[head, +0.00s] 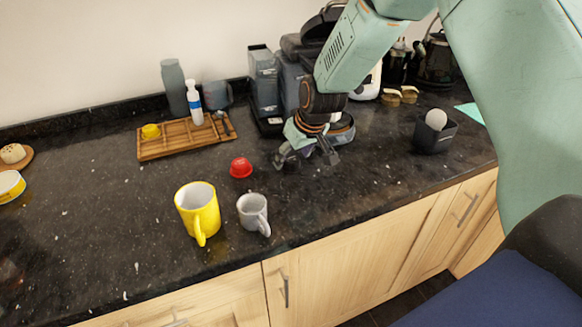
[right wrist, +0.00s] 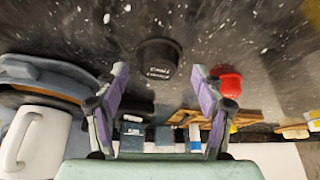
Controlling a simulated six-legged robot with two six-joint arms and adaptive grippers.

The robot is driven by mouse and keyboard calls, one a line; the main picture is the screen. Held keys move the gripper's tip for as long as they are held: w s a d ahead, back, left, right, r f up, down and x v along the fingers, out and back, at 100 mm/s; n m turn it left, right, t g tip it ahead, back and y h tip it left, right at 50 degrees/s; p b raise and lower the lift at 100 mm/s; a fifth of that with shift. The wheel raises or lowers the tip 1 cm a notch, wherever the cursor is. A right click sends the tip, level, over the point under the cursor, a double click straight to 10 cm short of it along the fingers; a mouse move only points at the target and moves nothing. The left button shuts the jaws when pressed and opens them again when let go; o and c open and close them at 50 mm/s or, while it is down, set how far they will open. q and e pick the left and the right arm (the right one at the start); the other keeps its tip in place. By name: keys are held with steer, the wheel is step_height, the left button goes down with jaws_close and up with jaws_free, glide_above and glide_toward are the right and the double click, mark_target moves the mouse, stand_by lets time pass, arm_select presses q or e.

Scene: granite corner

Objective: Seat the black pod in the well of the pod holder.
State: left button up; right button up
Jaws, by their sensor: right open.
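The black pod (right wrist: 160,60) stands on the dark counter in the right wrist view, ahead of my right gripper (right wrist: 160,82) and between the lines of its fingers. The gripper is open and empty, and its fingers do not touch the pod. In the head view my right gripper (head: 308,160) is low over the counter, and I cannot make out the black pod there. I cannot identify the pod holder for certain. A blue-grey rounded piece with brown inside (right wrist: 60,72) shows left in the wrist view. My left gripper is not in view.
A red pod (head: 241,167) sits left of my right gripper. A yellow mug (head: 197,211) and a grey mug (head: 250,212) stand near the front edge. A wooden rack (head: 160,147) and coffee machine (head: 264,85) stand behind. A dark box (head: 433,138) holds a white ball.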

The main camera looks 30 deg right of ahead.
steer(key=shift+w+d+f, duration=0.15)
steer(key=shift+w+f, duration=0.05)
steer(key=shift+f, duration=0.2)
steer(key=shift+w, duration=0.1)
steer(key=shift+a, duration=0.2)
steer(key=c, duration=0.3)
steer(key=shift+d, duration=0.15)
steer(key=c, duration=0.4)
steer(key=shift+c, duration=1.4)
